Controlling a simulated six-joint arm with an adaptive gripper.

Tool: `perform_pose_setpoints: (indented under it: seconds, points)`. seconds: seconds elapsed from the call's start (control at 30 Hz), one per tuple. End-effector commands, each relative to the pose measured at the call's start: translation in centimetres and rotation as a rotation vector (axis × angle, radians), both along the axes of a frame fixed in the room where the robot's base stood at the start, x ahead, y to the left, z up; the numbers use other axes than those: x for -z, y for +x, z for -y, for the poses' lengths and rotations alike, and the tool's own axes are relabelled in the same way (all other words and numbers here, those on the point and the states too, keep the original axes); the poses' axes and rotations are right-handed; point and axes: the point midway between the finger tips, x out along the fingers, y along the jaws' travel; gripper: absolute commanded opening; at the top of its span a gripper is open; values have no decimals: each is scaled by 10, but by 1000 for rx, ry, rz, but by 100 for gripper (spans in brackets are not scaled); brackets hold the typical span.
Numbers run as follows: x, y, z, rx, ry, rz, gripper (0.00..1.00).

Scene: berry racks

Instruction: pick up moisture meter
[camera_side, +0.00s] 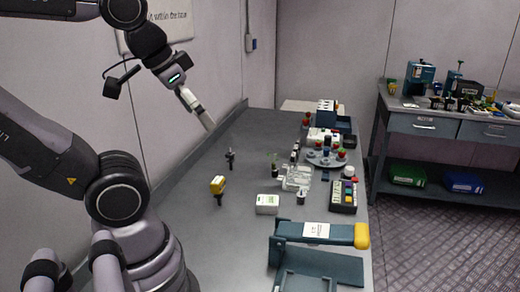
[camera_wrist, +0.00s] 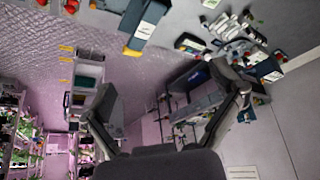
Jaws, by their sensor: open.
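A small yellow device with a dark lower part (camera_side: 218,185), which looks like the moisture meter, is on the grey bench, left of a white box. I cannot pick it out surely in the wrist view. My gripper (camera_side: 203,115) is high above the bench near the wall, well apart from the device and further back. In the wrist view my gripper (camera_wrist: 172,92) has its two dark fingers spread wide with nothing held between them.
A small dark tool (camera_side: 231,157) stands behind the yellow device. A white box (camera_side: 267,205), a keypad unit (camera_side: 343,196) and a teal press with a yellow end (camera_side: 318,233) occupy the bench's right side. The bench's left side (camera_side: 190,165) is mostly clear.

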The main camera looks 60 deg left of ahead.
Motion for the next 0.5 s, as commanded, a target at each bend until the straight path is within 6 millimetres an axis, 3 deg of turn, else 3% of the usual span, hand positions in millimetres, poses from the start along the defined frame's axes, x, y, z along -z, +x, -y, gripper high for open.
perform_pose_setpoints:
  seconds: [0.3,0.5]
  points:
    - [1,2,-2,1,9,-17,95]
    - [12,28,-23,12,120,-218,95]
